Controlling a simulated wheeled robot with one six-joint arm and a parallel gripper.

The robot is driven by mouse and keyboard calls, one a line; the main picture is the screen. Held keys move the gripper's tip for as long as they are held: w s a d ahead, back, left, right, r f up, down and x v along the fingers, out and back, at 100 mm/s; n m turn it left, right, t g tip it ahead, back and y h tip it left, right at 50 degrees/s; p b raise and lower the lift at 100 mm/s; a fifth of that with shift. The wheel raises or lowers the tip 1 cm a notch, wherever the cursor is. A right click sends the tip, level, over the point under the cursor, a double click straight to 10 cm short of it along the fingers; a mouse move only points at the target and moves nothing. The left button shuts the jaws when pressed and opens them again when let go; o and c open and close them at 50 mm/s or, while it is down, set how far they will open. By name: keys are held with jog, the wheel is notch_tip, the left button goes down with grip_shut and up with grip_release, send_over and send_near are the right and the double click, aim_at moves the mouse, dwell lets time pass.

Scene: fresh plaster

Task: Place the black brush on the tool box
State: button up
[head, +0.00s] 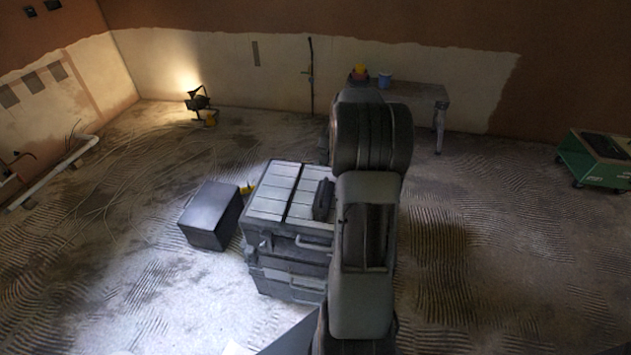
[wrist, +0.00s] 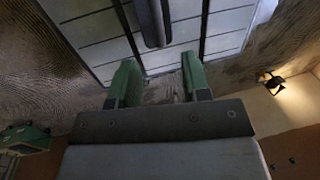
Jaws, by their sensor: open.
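The grey tool box (head: 268,205) stands on the floor in the middle of the head view, with a paneled lid and stacked drawers. A dark, elongated object that looks like the black brush (head: 323,200) rests on the right part of its lid, beside my arm. In the wrist view the tool box lid (wrist: 95,28) fills the top, and the black brush (wrist: 153,22) lies on it, cut off by the upper edge. My gripper (wrist: 159,62) has green fingers, spread apart and empty, just short of the brush in the picture. My arm hides the gripper in the head view.
A dark box (head: 211,215) stands on the floor left of the tool box. A table (head: 420,92) with small containers is at the back wall. A lit work lamp (head: 197,101) is at the back left, a green cart (head: 592,160) at the far right.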

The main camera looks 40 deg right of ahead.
jog(key=s+a+r+n+h, duration=0.1)
jog(key=s+a+r+n, duration=0.15)
jog(key=a, duration=0.55)
jog(key=s+a+r+n, duration=0.2)
jog(key=a+r, duration=0.2)
jog(key=a, duration=0.5)
jog(key=s+a+f+n+t, duration=0.1)
jog(key=s+a+n, duration=0.4)
jog(key=s+a, duration=0.5)
jog(key=shift+s+a+t, duration=0.25)
jog(key=shift+s+t, duration=0.05)
jog(key=shift+t, duration=0.1)
